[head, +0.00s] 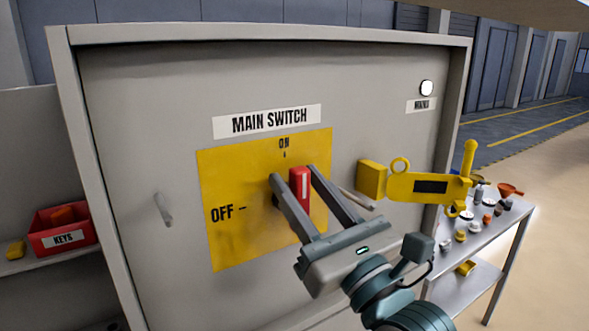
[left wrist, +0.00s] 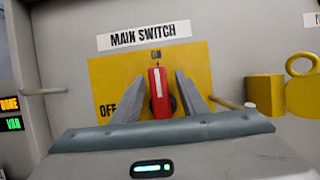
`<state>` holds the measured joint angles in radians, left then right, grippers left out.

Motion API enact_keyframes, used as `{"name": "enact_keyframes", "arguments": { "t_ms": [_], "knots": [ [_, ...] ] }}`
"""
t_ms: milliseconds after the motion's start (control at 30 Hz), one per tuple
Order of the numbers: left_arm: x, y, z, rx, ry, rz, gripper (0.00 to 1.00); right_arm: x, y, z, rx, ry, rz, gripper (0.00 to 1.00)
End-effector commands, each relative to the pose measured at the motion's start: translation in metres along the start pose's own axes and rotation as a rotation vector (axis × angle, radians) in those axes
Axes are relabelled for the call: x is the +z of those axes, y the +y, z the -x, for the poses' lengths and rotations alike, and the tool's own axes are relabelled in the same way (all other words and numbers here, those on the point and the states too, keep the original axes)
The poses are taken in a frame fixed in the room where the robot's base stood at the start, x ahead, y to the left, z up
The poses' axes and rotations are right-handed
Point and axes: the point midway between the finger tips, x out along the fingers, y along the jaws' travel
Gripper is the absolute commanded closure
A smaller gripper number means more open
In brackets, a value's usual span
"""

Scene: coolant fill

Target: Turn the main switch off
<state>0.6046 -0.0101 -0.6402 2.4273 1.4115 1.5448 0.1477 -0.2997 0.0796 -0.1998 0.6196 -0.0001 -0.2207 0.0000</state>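The main switch has a red handle (head: 300,189) with a white stripe, on a yellow plate (head: 228,172) marked ON at the top and OFF at the left. The handle stands upright, its stripe toward ON. My left gripper (head: 292,172) is in front of the plate, open, with one finger on each side of the handle. In the left wrist view the red handle (left wrist: 159,92) stands between the two fingers (left wrist: 158,88), with gaps visible on both sides. The handle's base is partly hidden. My right gripper is not in view.
A yellow lockout device (head: 428,187) sticks out from the cabinet (head: 148,110) right of the plate. A metal peg (head: 357,199) is close to my gripper's right finger. A red KEYS bin (head: 64,228) is at left. A cluttered cart (head: 484,232) stands at right.

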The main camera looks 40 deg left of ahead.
Motion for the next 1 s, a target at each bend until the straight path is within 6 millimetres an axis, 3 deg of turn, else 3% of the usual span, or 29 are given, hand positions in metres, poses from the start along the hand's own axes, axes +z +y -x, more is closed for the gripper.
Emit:
{"name": "enact_keyframes", "arguments": {
  "t_ms": [367,533,567,1000],
  "knots": [
    [0.0009,0.001,-0.0016,-0.001,0.0,0.001,0.61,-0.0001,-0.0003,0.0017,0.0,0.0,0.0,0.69],
    [0.0009,0.0009,-0.0016,-0.001,0.0,0.001,0.97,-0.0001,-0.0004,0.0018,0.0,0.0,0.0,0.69],
    [0.0009,0.0009,-0.0016,-0.001,0.0,0.001,1.0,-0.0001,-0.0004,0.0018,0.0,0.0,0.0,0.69],
    [-0.0011,0.002,-0.0008,0.012,0.001,0.033,1.0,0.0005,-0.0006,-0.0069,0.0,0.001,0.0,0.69]
  ]
}}
